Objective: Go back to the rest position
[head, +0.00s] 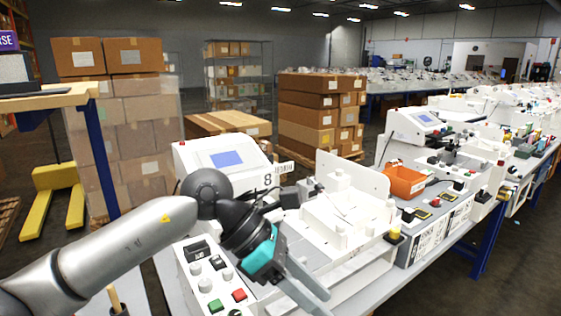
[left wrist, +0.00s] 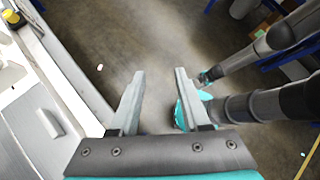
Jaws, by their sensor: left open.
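My left gripper (head: 308,290) reaches over the front of a white machine in the head view, pointing down and to the right. Its two fingers (left wrist: 158,75) are apart in the left wrist view, with nothing between them but the floor beyond. The white pen plotter station (head: 340,222) stands behind and beside the gripper, with a screen console (head: 222,158) at its back left. The gripper hides part of the station's front.
A control panel with buttons (head: 208,285) lies just left of the gripper. An orange bin (head: 404,181) stands on the neighbouring station to the right. Stacked cartons (head: 320,112) and a yellow pallet jack (head: 55,190) are behind. The left wrist view shows open floor (left wrist: 135,40) beside the bench.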

